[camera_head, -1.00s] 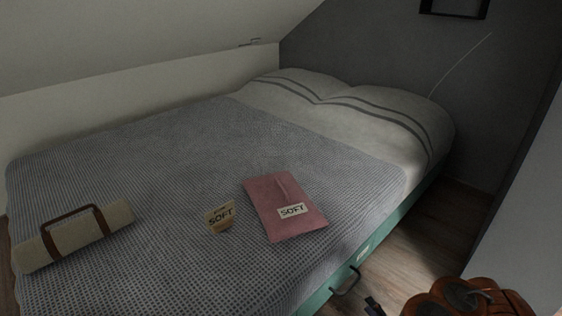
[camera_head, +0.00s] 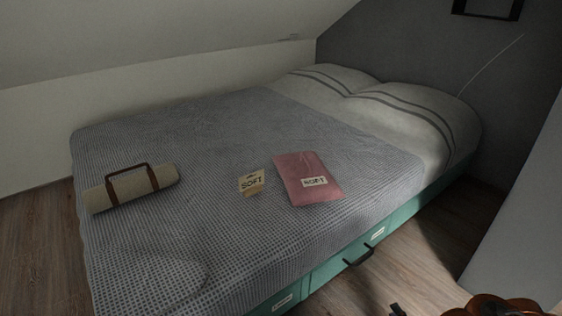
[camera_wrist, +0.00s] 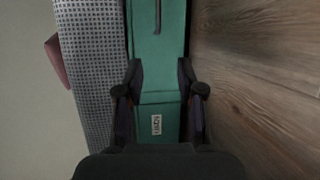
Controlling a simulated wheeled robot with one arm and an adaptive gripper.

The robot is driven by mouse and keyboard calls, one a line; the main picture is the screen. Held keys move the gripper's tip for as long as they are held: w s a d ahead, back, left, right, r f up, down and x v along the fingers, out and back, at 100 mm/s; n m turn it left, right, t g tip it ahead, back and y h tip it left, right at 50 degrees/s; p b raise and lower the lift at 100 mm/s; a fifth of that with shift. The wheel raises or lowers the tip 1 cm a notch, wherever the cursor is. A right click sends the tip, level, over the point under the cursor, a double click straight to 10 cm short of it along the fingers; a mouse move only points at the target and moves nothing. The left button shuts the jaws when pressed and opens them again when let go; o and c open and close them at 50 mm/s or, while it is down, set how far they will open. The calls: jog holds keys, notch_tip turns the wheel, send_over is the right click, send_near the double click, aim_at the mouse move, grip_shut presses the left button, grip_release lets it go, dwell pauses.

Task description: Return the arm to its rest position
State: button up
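My gripper (camera_wrist: 160,78) shows in the wrist view with its two dark fingers spread apart and nothing between them. Behind the fingers is the teal drawer front (camera_wrist: 158,88) of the bed base, with a small white label. In the head view, my brown-orange arm shows only as a sliver at the bottom right corner. A small dark part, perhaps of my gripper, shows at the bottom edge to its left. The rest of the arm is out of frame.
The bed (camera_head: 225,135) carries a rolled mat with a brown strap (camera_head: 160,178), a small tan "SOFT" card or packet (camera_head: 251,182) and a pink packet (camera_head: 308,180). A drawer handle (camera_head: 358,257) sticks out from its teal side. Wood floor (camera_head: 425,265) lies clear beside it; a grey wall stands right.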

jog(key=w+a+r+n+g+y+p, duration=0.1)
jog(key=w+a+r+n+y+p, duration=0.3)
jog(key=r, duration=0.5)
jog(key=w+a+r+n+y+p, duration=0.2)
jog(key=a+r+n+y, duration=0.15)
jog(key=a+r, duration=0.45)
jog(key=w+a+r+n+g+y+p, duration=0.1)
jog(key=w+a+r+n+y+p, duration=0.3)
jog(key=r, duration=0.7)
jog(key=s+a+r+n+g+y+p, duration=0.2)
jog(key=s+a+r+n+g+p, duration=0.25)
jog(key=a+r+n, duration=0.5)
jog(key=s+a+r+n+g+y+p, duration=0.1)
jog(key=s+a+r+n+g+p, duration=0.35)
jog(key=r, duration=0.85)
jog(key=s+a+r+n+g+h+p, duration=0.3)
jog(key=s+r+n+g+p, duration=0.2)
jog(key=s+r+n, duration=0.25)
jog(key=s+a+r+n+g+h+p, duration=0.4)
jog(key=s+r+n+p, duration=0.25)
jog(key=r+n, duration=0.2)
jog(key=s+d+r+n+t+h+p, duration=0.1)
jog(key=s+d+r+n+h+p, duration=0.3)
jog(key=s+d+r+h+p, duration=0.1)
jog(key=s+d+r+n+t+h+p, duration=0.1)
jog(key=s+d+r+n+h+p, duration=0.4)
jog(key=r, duration=0.7)
jog(key=shift+s+d+p, duration=1.2)
jog(key=shift+d+p, duration=0.35)
jog(key=shift+p, duration=0.35)
